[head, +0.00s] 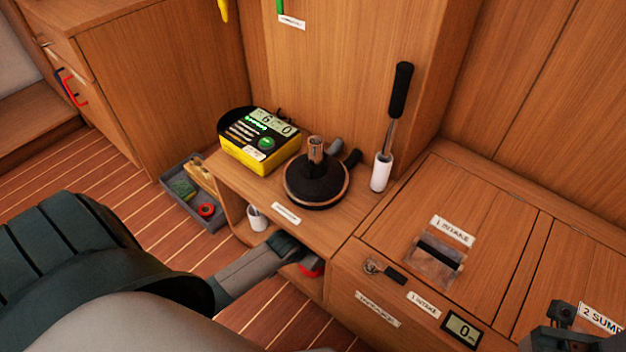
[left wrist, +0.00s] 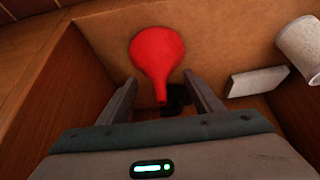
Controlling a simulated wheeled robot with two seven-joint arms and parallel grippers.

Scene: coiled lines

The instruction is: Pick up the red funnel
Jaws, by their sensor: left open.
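The red funnel (left wrist: 156,55) lies in a wooden cubby in the left wrist view, its wide round end away from me and its narrow spout toward my gripper. My left gripper (left wrist: 155,88) is open, with one finger on each side of the spout. I cannot tell whether either finger touches it. In the head view my left gripper (head: 296,256) reaches into the cubby under the wooden counter, and only a small red part of the funnel (head: 311,270) shows beside it. A dark piece at the end of my right arm (head: 562,313) shows at the lower right edge; its fingers are not clear.
A white cup (head: 257,218) stands in the cubby; it also shows in the left wrist view (left wrist: 302,47), near a pale block (left wrist: 257,81). The counter above (head: 335,222) holds a yellow meter (head: 252,152), a black round device (head: 316,188) and a white-based handle (head: 381,172). Wooden walls flank the gripper.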

